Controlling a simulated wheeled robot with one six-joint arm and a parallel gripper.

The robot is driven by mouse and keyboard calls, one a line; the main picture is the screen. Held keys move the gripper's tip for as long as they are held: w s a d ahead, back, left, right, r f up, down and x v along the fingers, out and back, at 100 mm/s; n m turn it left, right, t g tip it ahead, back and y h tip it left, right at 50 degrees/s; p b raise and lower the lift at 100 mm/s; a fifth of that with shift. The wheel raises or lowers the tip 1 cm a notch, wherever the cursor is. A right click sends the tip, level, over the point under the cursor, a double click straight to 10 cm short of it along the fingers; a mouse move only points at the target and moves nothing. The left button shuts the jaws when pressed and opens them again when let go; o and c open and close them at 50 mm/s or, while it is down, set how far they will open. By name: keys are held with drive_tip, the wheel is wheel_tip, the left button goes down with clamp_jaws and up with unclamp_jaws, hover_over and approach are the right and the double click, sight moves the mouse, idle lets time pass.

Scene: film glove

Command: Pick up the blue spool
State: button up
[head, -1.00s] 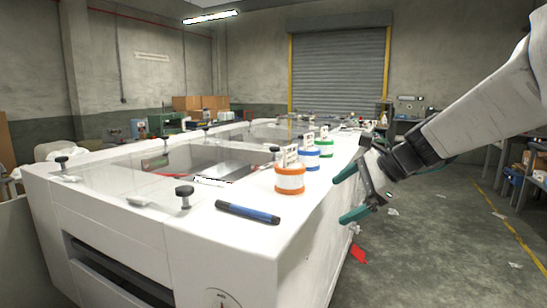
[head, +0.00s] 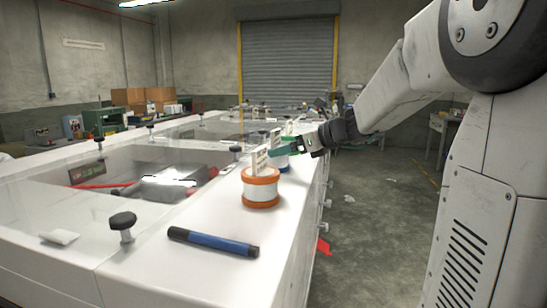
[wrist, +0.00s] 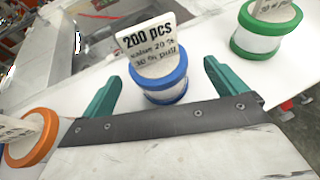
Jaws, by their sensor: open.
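The blue spool (wrist: 162,87) stands upright on the white machine top, with blue rims, a white middle and a paper label reading "200 pcs". In the wrist view it lies between and just beyond the tips of my open gripper (wrist: 158,78), whose teal fingers are on either side. In the head view my gripper (head: 299,145) is over the edge of the white top, and the blue spool (head: 281,163) shows only in part, behind the orange spool (head: 261,188) and the gripper. I cannot tell whether a finger touches it.
The orange spool (wrist: 33,139) stands left of my gripper and the green spool (wrist: 265,32) stands to the right in the wrist view. The top's right edge drops to the floor.

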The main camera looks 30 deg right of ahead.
drive_tip(key=x, duration=0.4)
drive_tip(key=shift+w+a+f, duration=0.1)
drive_tip(key=shift+a+f, duration=0.05)
drive_tip(key=shift+f, duration=0.05)
drive_tip(key=c, duration=1.1)
drive_tip(key=shift+c, duration=0.2)
drive_tip(key=shift+r, duration=0.15)
